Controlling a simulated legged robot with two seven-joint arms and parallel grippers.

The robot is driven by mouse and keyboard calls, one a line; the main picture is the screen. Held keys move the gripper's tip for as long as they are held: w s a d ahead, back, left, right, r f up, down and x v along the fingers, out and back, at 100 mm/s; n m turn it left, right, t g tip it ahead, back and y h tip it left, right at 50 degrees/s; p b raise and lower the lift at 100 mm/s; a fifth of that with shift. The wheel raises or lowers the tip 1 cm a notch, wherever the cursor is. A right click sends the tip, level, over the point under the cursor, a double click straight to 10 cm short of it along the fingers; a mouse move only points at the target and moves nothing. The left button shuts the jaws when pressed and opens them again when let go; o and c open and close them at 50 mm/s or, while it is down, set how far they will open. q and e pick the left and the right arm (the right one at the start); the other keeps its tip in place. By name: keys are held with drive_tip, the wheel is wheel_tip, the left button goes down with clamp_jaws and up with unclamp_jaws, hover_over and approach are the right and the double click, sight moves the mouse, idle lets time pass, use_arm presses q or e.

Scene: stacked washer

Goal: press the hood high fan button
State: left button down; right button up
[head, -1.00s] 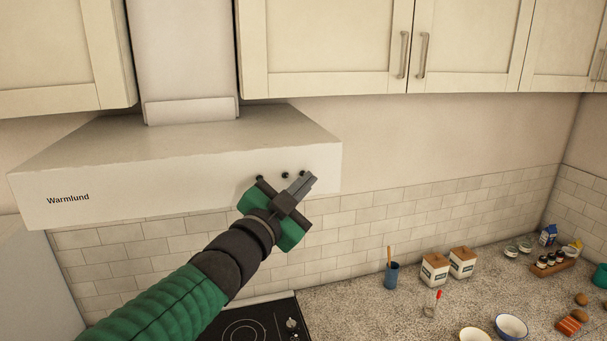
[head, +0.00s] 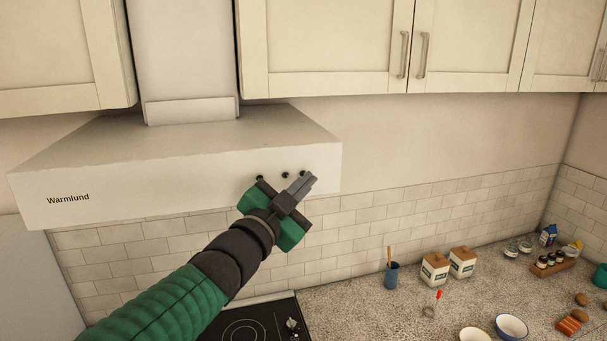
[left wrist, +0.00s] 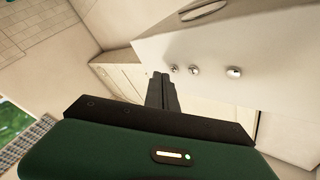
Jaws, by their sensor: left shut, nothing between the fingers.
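The white range hood (head: 180,175), labelled Warmlund, hangs at the left of the head view. Several small dark round buttons sit on the right part of its front face; the middle one (head: 286,175) and the right one (head: 305,173) show just above my gripper. In the left wrist view three shiny buttons (left wrist: 195,70) show in a row on the hood (left wrist: 225,45). My left gripper (head: 307,183) is shut and empty, in front of the hood's right end. Its fingers (left wrist: 160,90) point toward the button row. Whether they touch a button, I cannot tell. My right gripper is not in view.
Cream upper cabinets (head: 330,50) hang above and right of the hood. Below are a black cooktop (head: 250,325) and a speckled counter (head: 400,305) with a blue cup (head: 392,275), canisters (head: 434,270) and bowls (head: 511,327). The space right of the hood is free.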

use_arm(q)
drive_tip(key=shift+w+a+r, duration=0.15)
drive_tip(key=shift+w, duration=0.2)
drive_tip(key=shift+w+a+p, duration=0.1)
drive_tip(key=shift+w+p, duration=0.05)
drive_tip(key=shift+p, duration=0.15)
idle(0.4)
drive_tip(key=shift+s+d+b, duration=0.25)
drive_tip(key=shift+s+b, duration=0.25)
drive_tip(key=shift+s, duration=0.15)
